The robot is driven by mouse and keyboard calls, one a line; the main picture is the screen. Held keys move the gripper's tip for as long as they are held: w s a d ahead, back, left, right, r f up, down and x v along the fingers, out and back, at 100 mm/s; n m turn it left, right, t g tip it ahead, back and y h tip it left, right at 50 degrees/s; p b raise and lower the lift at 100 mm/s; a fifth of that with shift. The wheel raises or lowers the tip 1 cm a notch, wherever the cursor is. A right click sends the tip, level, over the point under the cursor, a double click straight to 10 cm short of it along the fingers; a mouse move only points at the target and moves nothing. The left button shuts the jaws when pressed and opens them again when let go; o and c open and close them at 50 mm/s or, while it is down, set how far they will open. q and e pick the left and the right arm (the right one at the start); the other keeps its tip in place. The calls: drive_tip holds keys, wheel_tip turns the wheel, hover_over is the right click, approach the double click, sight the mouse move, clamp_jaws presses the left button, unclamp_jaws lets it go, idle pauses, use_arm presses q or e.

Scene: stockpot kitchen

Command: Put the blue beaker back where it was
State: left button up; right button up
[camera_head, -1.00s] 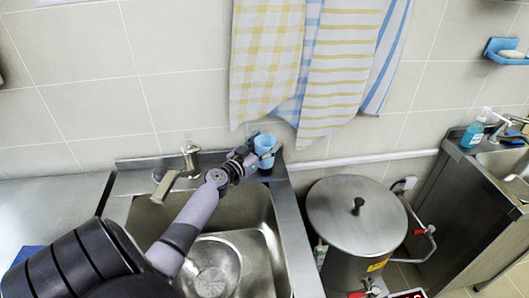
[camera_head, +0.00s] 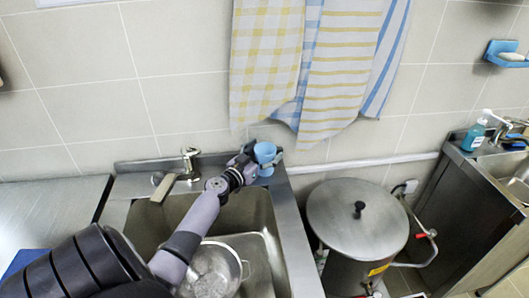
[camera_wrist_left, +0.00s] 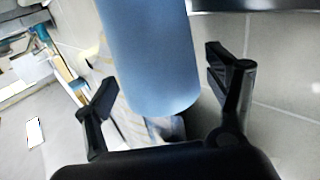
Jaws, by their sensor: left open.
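The blue beaker (camera_head: 265,152) is upright at the back right corner of the sink, by the tiled wall. My left gripper (camera_head: 262,158) is at the beaker, with a finger on either side of it. In the left wrist view the beaker (camera_wrist_left: 152,60) fills the space between the open fingers of my left gripper (camera_wrist_left: 165,95), with a visible gap on both sides. The beaker's base is partly hidden in the head view, so I cannot tell exactly how it rests. My right gripper is not in view.
The faucet (camera_head: 190,160) stands left of the gripper. A metal strainer (camera_head: 212,270) sits in the sink basin (camera_head: 255,215). Towels (camera_head: 270,60) hang on the wall just above the beaker. A large lidded stockpot (camera_head: 357,222) stands to the right.

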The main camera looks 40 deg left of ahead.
use_arm(q)
drive_tip(key=shift+r, duration=0.2)
drive_tip(key=s+d+b, duration=0.1)
drive_tip(key=s+b, duration=0.1)
drive_tip(key=s, duration=1)
drive_tip(key=shift+d+b, duration=0.2)
drive_tip(key=shift+b, duration=0.1)
